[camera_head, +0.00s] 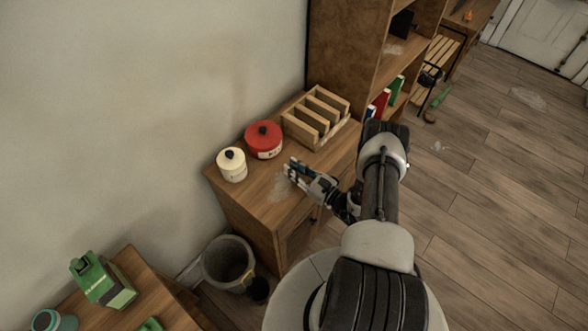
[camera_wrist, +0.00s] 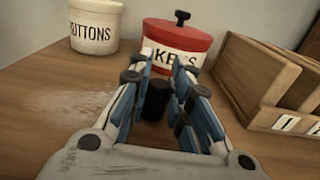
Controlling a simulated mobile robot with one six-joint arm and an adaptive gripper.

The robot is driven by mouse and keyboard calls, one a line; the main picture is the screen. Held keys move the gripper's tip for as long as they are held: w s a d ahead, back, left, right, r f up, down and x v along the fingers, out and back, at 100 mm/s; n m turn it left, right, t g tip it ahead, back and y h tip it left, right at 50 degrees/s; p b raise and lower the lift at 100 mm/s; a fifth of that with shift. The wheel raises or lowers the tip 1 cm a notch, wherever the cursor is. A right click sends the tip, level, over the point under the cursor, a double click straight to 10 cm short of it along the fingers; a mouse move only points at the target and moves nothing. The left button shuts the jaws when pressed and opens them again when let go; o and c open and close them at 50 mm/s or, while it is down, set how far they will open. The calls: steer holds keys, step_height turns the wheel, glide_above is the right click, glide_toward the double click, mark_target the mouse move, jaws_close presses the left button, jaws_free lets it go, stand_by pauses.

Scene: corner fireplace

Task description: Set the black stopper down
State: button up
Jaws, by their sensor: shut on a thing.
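The black stopper (camera_wrist: 156,100) is a short dark cylinder between the blue-lined fingers of my gripper (camera_wrist: 160,80) in the wrist view. My gripper (camera_head: 290,168) is shut on it, low over the wooden cabinet top (camera_head: 282,207). I cannot tell whether the stopper touches the wood. In the head view the stopper is too small to make out at the fingertips. A red canister (camera_wrist: 180,40) with a black knob stands just beyond the fingers.
A cream canister (camera_head: 231,165) marked BUTTONS stands left of the red one. A wooden slotted rack (camera_head: 316,118) stands to the right. The cabinet top in front of the canisters is clear, with a pale smudge. A grey bin (camera_head: 228,262) stands on the floor below.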

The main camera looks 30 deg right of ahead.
steer(key=shift+f, duration=0.2)
steer(key=o, duration=0.8)
steer(key=shift+r, duration=0.1)
